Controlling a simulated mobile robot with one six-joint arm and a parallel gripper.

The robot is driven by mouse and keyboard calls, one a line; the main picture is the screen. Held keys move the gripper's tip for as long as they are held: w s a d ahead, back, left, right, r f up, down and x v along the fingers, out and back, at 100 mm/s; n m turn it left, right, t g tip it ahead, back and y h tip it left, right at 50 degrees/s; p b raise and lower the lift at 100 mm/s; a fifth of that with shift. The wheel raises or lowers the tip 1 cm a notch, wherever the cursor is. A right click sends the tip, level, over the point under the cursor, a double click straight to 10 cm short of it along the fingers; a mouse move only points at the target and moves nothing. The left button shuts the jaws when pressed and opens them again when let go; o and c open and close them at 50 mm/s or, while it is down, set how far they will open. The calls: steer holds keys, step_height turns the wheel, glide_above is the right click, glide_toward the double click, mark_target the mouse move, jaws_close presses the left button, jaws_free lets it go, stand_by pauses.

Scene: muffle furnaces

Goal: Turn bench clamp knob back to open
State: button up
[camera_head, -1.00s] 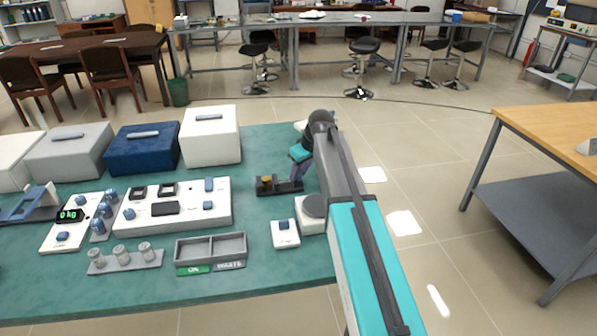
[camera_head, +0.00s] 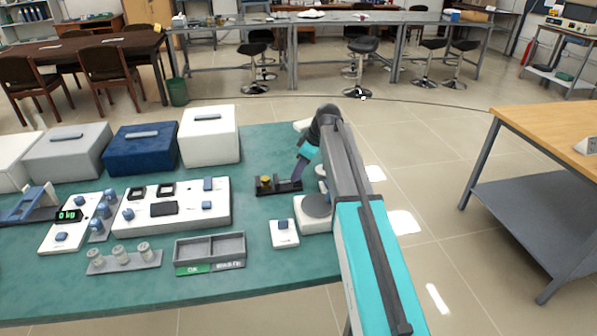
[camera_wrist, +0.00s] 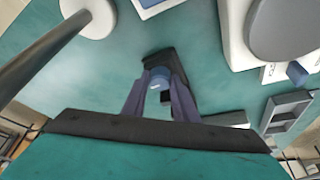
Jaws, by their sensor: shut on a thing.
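The bench clamp (camera_head: 265,190) is a dark, low block with a brass-coloured piece on its left part, on the green bench near its right side. In the wrist view the dark clamp (camera_wrist: 164,57) lies beyond my fingers. Its blue knob (camera_wrist: 157,76) with a small white mark shows between the fingertips. My gripper (camera_wrist: 160,84) has two purple fingers closed on the knob. In the head view my gripper (camera_head: 297,177) reaches down at the right end of the clamp, and the fingertips and knob are too small to make out.
A white device with a round grey plate (camera_head: 316,206) stands close in front of the clamp, beside my arm. A white box (camera_head: 210,137) stands behind left. A two-compartment grey tray (camera_head: 211,249) lies at the front. Bare green bench (camera_head: 252,222) lies left of the device.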

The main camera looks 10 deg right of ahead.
steer(key=o, duration=1.1)
steer(key=shift+c, duration=0.2)
